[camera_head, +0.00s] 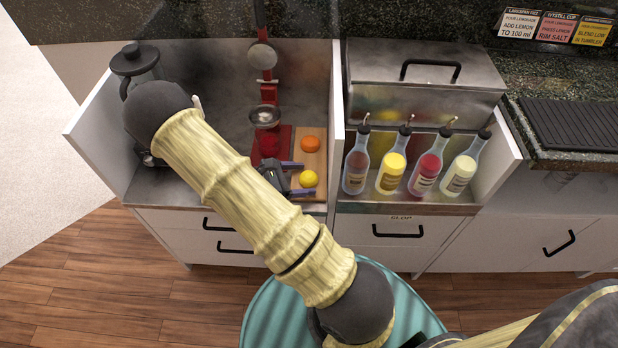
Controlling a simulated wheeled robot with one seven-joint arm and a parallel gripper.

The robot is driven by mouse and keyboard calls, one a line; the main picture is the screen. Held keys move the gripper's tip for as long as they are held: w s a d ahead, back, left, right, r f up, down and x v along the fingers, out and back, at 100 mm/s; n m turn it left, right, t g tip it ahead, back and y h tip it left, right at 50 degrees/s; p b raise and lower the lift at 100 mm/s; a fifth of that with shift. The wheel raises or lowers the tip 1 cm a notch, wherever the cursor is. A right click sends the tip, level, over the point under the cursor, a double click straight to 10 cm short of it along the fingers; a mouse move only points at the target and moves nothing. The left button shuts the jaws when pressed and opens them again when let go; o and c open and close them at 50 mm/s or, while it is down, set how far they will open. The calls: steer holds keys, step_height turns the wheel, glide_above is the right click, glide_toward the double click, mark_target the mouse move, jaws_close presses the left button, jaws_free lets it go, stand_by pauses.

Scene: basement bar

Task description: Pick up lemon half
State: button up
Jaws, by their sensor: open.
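A yellow lemon half (308,179) rests on a wooden cutting board (313,162), near the board's front end. An orange half (310,144) lies behind it on the same board. My gripper (302,178) is open at the lemon half, with one finger behind it and one in front of it in the picture. I cannot tell whether the fingers touch it. My arm covers the area to the left of the gripper.
A red citrus press (266,90) stands left of the board. White side panels (336,120) bound the bay. Several pourer bottles (391,172) stand right of it, before a metal box (425,85). A dark jug-like item (135,62) stands far left.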

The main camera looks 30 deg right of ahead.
mark_target(300, 180)
steer(key=c, duration=1.1)
steer(key=shift+o, duration=0.2)
steer(key=shift+r, duration=0.15)
step_height(300, 180, up, 10)
steer(key=p, duration=0.2)
